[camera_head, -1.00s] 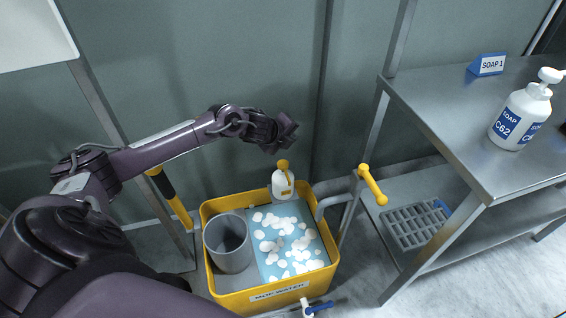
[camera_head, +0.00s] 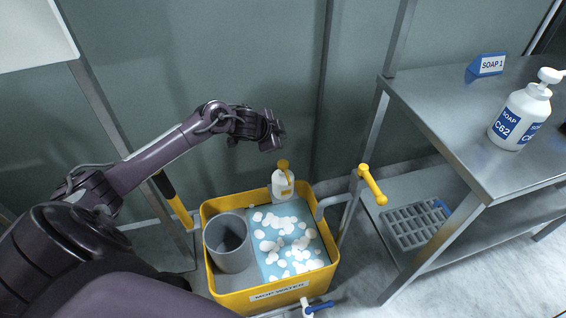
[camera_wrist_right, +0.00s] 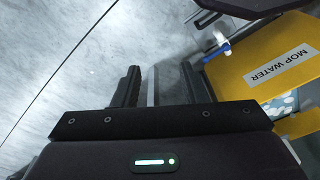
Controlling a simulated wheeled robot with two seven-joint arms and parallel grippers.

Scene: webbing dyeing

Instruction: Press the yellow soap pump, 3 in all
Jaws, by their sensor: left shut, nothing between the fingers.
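The yellow soap pump (camera_head: 283,164) tops a small white bottle (camera_head: 282,187) at the back rim of the yellow mop bucket (camera_head: 262,300). My left gripper (camera_head: 275,131) is shut and empty. In the head view it appears above and slightly left of the pump head, with a visible gap between them. My right gripper (camera_wrist_right: 160,82) shows only in the right wrist view.
The bucket holds a grey cylinder (camera_head: 228,246) and blue water with white foam (camera_head: 285,240). A yellow-handled lever (camera_head: 372,184) rises at its right. A steel table (camera_head: 450,110) at right carries a white soap bottle (camera_head: 520,118) and a blue SOAP 1 sign (camera_head: 487,65).

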